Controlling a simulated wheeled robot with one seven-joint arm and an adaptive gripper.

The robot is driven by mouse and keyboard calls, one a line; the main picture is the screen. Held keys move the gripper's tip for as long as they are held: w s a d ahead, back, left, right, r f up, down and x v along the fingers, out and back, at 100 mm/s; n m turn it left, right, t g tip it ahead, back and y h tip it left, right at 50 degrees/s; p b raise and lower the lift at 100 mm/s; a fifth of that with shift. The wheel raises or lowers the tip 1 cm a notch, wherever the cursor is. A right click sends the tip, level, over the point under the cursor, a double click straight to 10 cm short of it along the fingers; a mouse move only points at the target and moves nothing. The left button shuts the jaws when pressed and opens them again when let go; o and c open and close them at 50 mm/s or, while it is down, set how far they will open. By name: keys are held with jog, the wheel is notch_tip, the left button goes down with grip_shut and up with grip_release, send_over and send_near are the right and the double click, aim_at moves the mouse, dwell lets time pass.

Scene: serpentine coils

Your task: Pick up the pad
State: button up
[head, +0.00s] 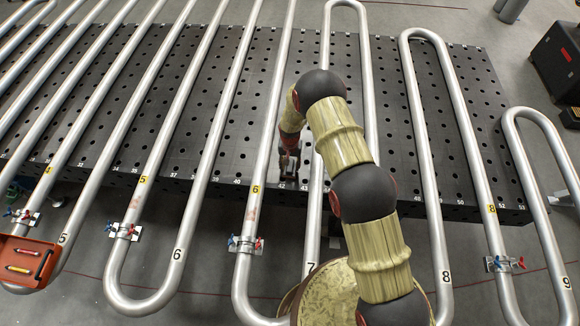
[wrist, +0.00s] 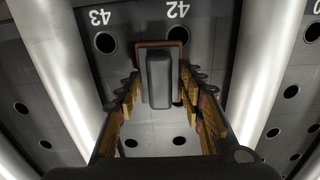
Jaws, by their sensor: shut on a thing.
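The pad (wrist: 158,75) shows in the wrist view as a dark grey block with a rounded handle-like top and a brown-orange edge, near the numbers 42 and 43 on the table edge. My gripper (wrist: 160,90) is shut on it, with the yellow-and-black fingers on its left and right sides. In the head view my gripper (head: 289,163) points down between two silver coil tubes near the front edge of the perforated table. The pad is too small and hidden there to make out clearly. I cannot tell whether it touches the table.
Long silver serpentine tubes (head: 207,160) run over the dark perforated table (head: 215,130), close on both sides of my gripper. Small clamps with red and blue handles (head: 245,244) sit on the tubes. An orange tray (head: 28,258) with tools is at the lower left.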

notch_tip(320, 180, up, 2)
jog(key=shift+r, duration=0.25)
jog(key=s+a+r+p, duration=0.3)
jog(key=s+a+r, duration=0.6)
jog(key=s+r, duration=0.1)
jog(key=shift+s+p, duration=0.35)
jog(key=o, duration=0.7)
jog(key=shift+c, duration=0.2)
jog(key=c, duration=0.5)
